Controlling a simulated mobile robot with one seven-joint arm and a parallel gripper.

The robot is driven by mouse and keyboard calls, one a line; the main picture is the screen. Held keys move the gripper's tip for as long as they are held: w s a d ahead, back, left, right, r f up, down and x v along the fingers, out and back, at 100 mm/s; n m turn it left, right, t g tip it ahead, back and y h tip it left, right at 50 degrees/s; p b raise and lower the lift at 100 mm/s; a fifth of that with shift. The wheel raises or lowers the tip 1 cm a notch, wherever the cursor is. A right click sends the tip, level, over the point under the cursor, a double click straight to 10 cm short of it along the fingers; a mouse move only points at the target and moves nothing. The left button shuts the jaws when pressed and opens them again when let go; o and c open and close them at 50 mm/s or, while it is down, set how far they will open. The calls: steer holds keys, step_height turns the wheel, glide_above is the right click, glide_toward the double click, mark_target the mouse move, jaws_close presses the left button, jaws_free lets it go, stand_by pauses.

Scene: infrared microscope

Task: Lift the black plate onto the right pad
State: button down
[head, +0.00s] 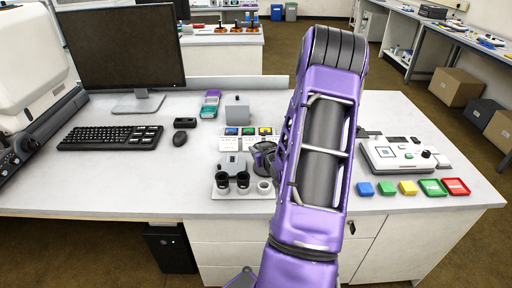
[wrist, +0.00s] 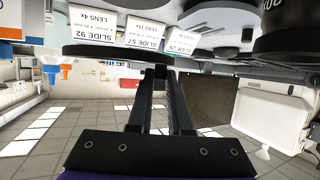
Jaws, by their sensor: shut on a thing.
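My gripper (wrist: 160,75) shows in the wrist view with its two dark fingers close together. They are shut on a thin black plate (wrist: 105,50), seen nearly edge-on, which reaches left from the fingertips. In the head view my purple arm hides most of the gripper. A dark round shape (head: 264,155) shows beside the arm, near the slide labels; I cannot tell if it is the plate or part of the gripper. At the bench's right, a green pad (head: 432,188) and a red pad (head: 456,187) lie side by side; I cannot tell which is the right pad.
Slide label cards (head: 236,144) stand behind a holder with dark lens cups (head: 243,180). Monitor (head: 125,50) and keyboard (head: 110,137) are left.

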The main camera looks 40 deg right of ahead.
mark_target(256, 170)
step_height(256, 170, down, 4)
steer(key=shift+r+b, duration=0.1)
steer(key=shift+b, duration=0.75)
steer(key=shift+f+b, duration=1.15)
steer(key=shift+f, duration=0.1)
steer(key=shift+f+b, duration=0.15)
steer(key=shift+b, duration=0.15)
steer(key=shift+c, duration=1.8)
jaws_free()
steer(key=shift+p+v, duration=0.65)
steer(key=shift+v, duration=2.85)
